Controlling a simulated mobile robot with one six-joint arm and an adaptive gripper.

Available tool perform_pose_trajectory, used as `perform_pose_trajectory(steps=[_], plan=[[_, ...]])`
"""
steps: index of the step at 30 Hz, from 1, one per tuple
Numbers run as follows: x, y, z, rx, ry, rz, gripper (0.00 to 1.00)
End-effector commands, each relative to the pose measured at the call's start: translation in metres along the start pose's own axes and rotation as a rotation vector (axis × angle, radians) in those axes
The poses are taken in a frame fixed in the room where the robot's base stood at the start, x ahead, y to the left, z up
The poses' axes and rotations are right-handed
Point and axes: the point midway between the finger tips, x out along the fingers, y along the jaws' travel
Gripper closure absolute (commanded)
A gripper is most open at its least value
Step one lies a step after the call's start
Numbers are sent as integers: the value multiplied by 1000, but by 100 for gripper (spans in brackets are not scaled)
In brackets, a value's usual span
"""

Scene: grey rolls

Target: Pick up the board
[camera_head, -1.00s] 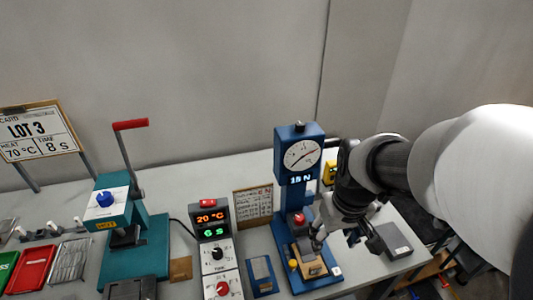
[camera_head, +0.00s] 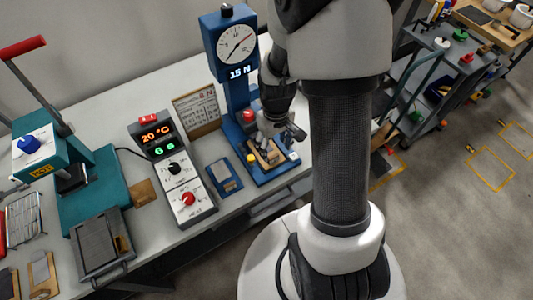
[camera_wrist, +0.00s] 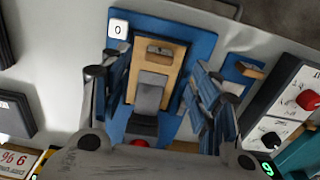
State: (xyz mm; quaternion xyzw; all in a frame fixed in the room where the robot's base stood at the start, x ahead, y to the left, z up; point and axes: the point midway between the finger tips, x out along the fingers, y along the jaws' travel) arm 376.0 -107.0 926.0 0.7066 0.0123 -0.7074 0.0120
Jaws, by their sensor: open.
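The small light-wood board (camera_head: 262,158) lies on the blue base of the force tester (camera_head: 226,45). It also shows in the wrist view (camera_wrist: 172,62), with a dark slot near one end and a grey strip lying along its middle. My gripper (camera_head: 279,136) is above the board. In the wrist view my gripper (camera_wrist: 165,84) has its fingers spread, one on each side of the board, with gaps between. I cannot tell how far above the board the fingertips are. Part of the board is hidden by my gripper in the head view.
A timer box (camera_head: 170,170) and a blue tray (camera_head: 223,174) stand left of the tester. A teal press (camera_head: 95,190) stands farther left. A white "0" button (camera_wrist: 118,28) and a red button (camera_wrist: 140,143) sit close to the fingers. A tool cart (camera_head: 440,80) stands right.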

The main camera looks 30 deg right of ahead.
Motion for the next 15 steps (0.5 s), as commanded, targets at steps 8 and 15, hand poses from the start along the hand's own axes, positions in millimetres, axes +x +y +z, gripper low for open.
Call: perform_pose_trajectory(steps=[8,15], plan=[[20,0,0,0,0,0,43],[53,1,-1,0,-1,0,43]])
